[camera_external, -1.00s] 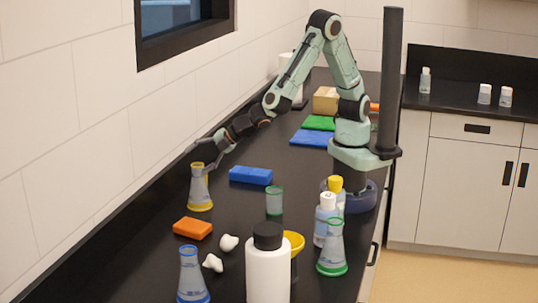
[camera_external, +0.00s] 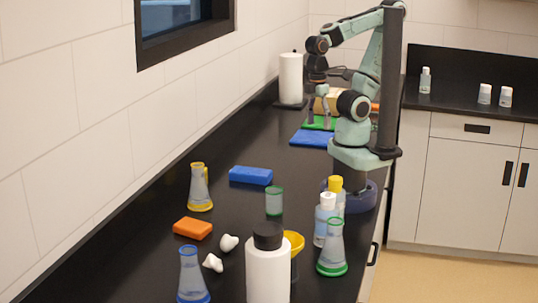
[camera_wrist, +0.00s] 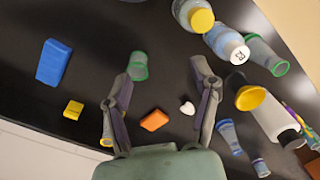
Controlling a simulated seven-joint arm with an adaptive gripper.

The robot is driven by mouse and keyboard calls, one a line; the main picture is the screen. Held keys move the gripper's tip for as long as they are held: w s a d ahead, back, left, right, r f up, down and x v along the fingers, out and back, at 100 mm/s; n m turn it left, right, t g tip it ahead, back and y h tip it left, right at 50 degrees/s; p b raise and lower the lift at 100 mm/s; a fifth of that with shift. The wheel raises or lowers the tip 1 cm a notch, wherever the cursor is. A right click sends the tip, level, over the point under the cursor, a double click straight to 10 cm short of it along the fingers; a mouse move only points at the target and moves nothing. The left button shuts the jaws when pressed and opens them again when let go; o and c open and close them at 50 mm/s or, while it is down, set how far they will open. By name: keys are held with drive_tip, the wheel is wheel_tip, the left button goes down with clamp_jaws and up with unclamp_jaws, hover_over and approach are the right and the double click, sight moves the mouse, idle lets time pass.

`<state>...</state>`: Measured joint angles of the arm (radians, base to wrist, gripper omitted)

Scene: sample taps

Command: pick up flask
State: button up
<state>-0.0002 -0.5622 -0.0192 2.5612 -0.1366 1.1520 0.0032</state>
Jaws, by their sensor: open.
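Several conical flasks stand upright on the black counter. The flask with a yellow base (camera_external: 199,190) is at the left by the wall, the blue-based flask (camera_external: 190,277) is at the front, and the green-based flask (camera_external: 332,250) is at the right. In the external view my gripper (camera_external: 326,124) is far back over the green mat, well away from all flasks, pointing down. In the wrist view my gripper (camera_wrist: 163,92) has its two fingers spread with nothing held between them. The left finger partly hides a yellowish object there.
A blue block (camera_external: 251,175), orange block (camera_external: 192,228), green-rimmed cup (camera_external: 274,201) and white lumps (camera_external: 228,243) lie around the middle. A large white bottle (camera_external: 268,275) with a black cap stands in front. A paper towel roll (camera_external: 291,78) stands at the back.

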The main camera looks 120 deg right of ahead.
drive_tip(key=shift+o, duration=0.3)
drive_tip(key=w+a+r+m+t, duration=0.1)
drive_tip(key=w+r+m+t, duration=0.25)
drive_tip(key=w, duration=0.55)
drive_tip(key=w+a+f, duration=0.2)
drive_tip(key=w+a, duration=0.7)
drive_tip(key=a, duration=0.1)
drive_tip(key=n+g, duration=0.3)
drive_tip(key=n, duration=0.2)
approach(335, 231)
wheel_tip(335, 231, down, 5)
drive_tip(key=shift+h, duration=0.4)
drive_tip(key=f, duration=0.6)
drive_tip(key=shift+s+d, duration=0.35)
